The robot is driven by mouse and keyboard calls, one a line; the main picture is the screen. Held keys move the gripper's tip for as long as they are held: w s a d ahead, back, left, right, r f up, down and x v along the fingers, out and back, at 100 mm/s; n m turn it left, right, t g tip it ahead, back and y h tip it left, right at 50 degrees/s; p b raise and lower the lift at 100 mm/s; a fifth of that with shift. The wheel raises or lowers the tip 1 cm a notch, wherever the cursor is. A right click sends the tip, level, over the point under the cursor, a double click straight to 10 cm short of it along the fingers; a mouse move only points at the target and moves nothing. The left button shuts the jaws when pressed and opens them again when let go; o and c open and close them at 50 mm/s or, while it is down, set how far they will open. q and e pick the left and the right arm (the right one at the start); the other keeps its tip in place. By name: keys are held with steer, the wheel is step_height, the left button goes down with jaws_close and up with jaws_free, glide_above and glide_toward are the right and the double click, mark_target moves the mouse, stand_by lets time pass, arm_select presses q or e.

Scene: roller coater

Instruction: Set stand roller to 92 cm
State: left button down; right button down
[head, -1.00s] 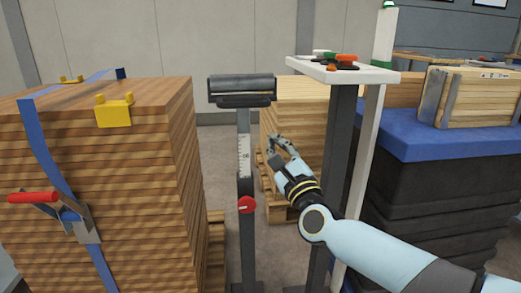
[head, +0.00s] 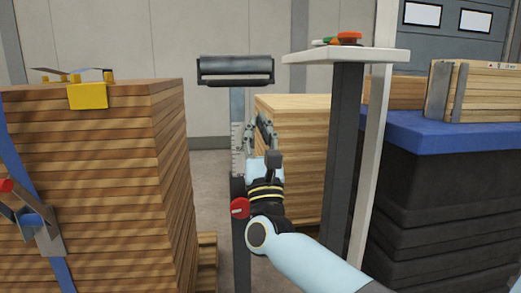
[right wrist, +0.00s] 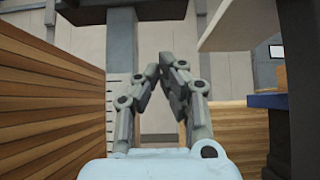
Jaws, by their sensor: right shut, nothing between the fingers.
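The stand roller has a dark horizontal roller (head: 235,70) on top of a grey post. A white scale strip (head: 237,150) with dark marks runs along the post, too small to read. A red knob (head: 240,208) sits lower on the post. My right gripper (head: 257,126) is upright, just right of the post and below the roller, partly in front of the post. Its fingertips meet with nothing between them, as the right wrist view (right wrist: 167,62) shows. There the post (right wrist: 124,55) rises just left of and behind the fingers. My left gripper is out of view.
A strapped brown plank stack (head: 90,190) stands close on the left. A pale plank stack (head: 300,150) is behind my gripper. A white-topped stand (head: 345,54) holding small coloured items is close on the right, with a blue-topped dark stack (head: 450,180) beyond.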

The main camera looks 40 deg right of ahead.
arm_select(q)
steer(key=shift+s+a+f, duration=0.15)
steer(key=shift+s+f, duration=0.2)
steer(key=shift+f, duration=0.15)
arm_select(e)
steer(key=r, duration=0.5)
steer(key=shift+w+d, duration=0.25)
steer(key=shift+w, duration=0.15)
arm_select(q)
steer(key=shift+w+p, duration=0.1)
steer(key=shift+p, duration=0.2)
